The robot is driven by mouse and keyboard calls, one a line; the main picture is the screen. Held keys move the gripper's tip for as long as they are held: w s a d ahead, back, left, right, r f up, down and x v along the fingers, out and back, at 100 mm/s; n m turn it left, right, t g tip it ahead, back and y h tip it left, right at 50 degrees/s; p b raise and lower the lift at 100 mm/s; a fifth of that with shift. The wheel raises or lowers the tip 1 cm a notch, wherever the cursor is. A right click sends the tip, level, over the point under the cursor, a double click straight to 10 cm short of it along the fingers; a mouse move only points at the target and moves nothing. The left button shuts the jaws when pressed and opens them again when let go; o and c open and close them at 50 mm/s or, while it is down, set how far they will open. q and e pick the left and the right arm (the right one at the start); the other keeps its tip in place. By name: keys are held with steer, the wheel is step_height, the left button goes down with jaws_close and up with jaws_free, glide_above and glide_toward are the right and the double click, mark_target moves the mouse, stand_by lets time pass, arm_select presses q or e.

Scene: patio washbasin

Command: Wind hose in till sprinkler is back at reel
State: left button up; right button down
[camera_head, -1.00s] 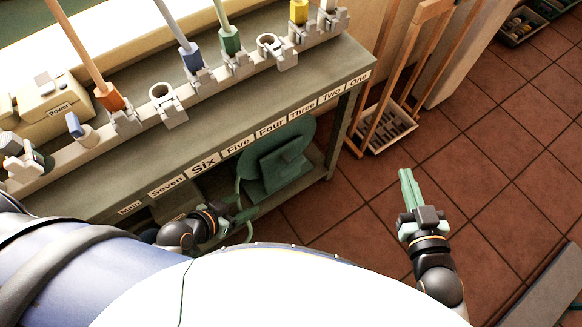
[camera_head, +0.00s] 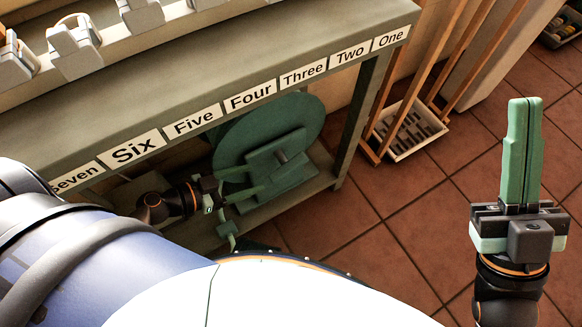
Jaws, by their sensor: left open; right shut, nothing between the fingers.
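The green hose reel (camera_head: 301,114) stands on the low shelf under the bench, a round disc with a square block and a short grey stub on its front. My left gripper (camera_head: 262,180) is open in front of the reel's lower left, its two green fingers pointing right at the block. Whether it touches the reel I cannot tell. A small green piece (camera_head: 228,230) shows below this gripper; I cannot tell whether it is hose, handle or sprinkler. My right gripper (camera_head: 525,105) is shut and empty, pointing up over the tiled floor. I cannot clearly make out a sprinkler.
The bench (camera_head: 245,68) carries labels from Seven to One along its front edge, with white holders (camera_head: 73,40) on top. Its leg (camera_head: 355,120) stands right of the reel. A pale tray (camera_head: 410,130) with wooden poles stands beyond. The tiled floor (camera_head: 370,235) between is clear.

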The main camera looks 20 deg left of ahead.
mark_target(284, 169)
arm_select(q)
steer(key=b+x, duration=0.1)
steer(key=x, duration=1.1)
steer(key=shift+s, duration=0.1)
steer(key=shift+c, duration=0.2)
jaws_close()
stand_by(0.8)
